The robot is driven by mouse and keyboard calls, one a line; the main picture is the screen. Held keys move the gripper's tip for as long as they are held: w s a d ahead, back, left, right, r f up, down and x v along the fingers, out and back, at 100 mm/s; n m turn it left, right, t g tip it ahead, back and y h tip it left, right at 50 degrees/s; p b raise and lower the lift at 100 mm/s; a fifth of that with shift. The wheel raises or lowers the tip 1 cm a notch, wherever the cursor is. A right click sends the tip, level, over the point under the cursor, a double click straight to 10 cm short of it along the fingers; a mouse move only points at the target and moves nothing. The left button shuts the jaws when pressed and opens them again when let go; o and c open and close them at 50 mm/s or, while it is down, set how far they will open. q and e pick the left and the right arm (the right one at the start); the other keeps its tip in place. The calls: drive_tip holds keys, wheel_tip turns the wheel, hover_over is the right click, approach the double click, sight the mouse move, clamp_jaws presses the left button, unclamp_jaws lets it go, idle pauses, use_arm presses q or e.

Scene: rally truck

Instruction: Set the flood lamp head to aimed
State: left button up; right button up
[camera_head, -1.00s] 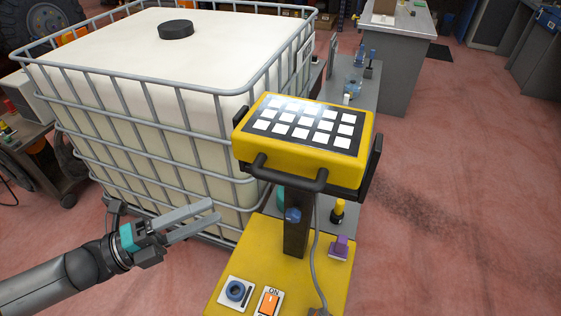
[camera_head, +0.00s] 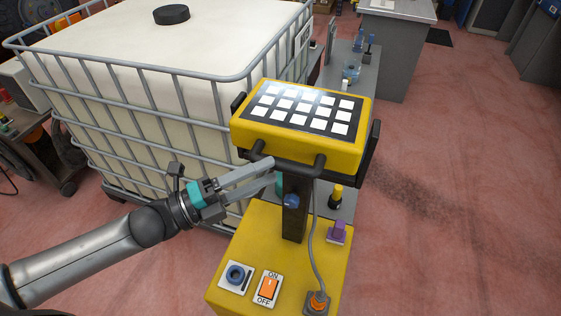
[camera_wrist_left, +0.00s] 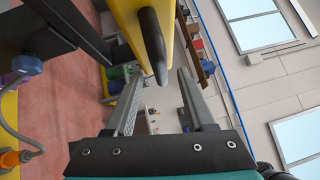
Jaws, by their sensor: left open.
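The flood lamp head (camera_head: 345,137) is a yellow box with a panel of white squares on top, mounted on a dark post (camera_head: 294,222). A black handle bar (camera_head: 288,165) runs along its near side. My left gripper (camera_head: 272,169) is open, with its fingertips at the left part of the handle. In the left wrist view, the black handle (camera_wrist_left: 153,45) reaches down between the fingertips of the open gripper (camera_wrist_left: 160,77); I cannot tell whether they touch. A blue knob (camera_head: 291,200) sits on the post. My right gripper is not in view.
A large caged white tank (camera_head: 110,100) stands close on the left. Red floor is free on the right.

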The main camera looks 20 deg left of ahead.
sight(281, 162)
use_arm(q)
drive_tip(key=shift+x, duration=2.05)
drive_tip(key=shift+s, duration=0.1)
clamp_jaws()
